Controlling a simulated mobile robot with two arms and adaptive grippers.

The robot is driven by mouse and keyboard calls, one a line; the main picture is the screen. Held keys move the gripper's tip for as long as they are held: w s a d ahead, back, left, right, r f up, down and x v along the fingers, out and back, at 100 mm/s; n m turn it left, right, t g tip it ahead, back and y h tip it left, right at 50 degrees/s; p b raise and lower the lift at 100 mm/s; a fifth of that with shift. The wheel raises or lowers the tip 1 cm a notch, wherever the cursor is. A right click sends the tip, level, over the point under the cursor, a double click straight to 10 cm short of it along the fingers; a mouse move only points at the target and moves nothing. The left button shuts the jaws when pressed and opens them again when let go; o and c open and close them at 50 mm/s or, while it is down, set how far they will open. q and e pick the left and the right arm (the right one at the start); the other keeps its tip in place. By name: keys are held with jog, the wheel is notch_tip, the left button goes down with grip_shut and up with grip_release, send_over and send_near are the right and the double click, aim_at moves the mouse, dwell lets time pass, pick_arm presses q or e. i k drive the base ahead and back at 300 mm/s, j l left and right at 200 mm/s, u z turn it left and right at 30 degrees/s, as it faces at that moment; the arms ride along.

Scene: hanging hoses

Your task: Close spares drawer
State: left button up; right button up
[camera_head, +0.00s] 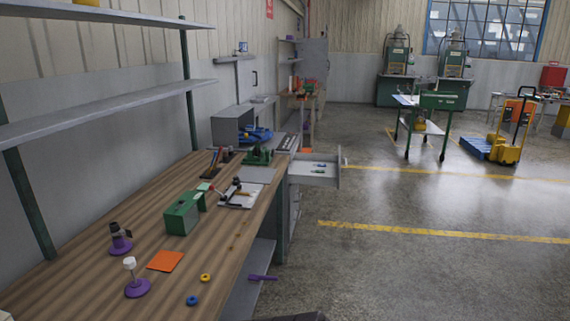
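Neither of my grippers shows clearly. A dark shape at the bottom edge may be part of my arm, and no fingers are visible there. Nothing visible touches the drawer.
The wooden workbench (100,262) runs along the left, holding a green box (182,214), purple-based stands (137,288) and an orange square (165,261). The floor (400,275) right of the drawer is clear.

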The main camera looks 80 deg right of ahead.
aim_at(299, 172)
jog(key=l+z, duration=0.2)
jog(key=z, duration=0.2)
jog(key=k+l+z, duration=0.1)
jog(key=l+z, duration=0.15)
jog(key=z, duration=0.15)
jog(key=l+z, duration=0.2)
jog(key=z, duration=0.25)
jog(key=l+z, duration=0.2)
jog(key=z, duration=0.2)
jog(key=i+l+z, duration=0.1)
jog(key=z, duration=0.3)
jog(key=i+l+z, duration=0.15)
jog(key=l, duration=0.45)
jog(key=i+l+z, duration=0.15)
jog(key=i+l, duration=0.25)
jog(key=i+l+z, duration=0.15)
jog(key=i+l, duration=0.2)
jog(key=l, duration=0.3)
jog(key=i+l+z, duration=0.2)
jog(key=i+l, duration=0.15)
jog(key=i+l+u, duration=0.1)
jog(key=i, duration=0.35)
jog(key=l, duration=0.1)
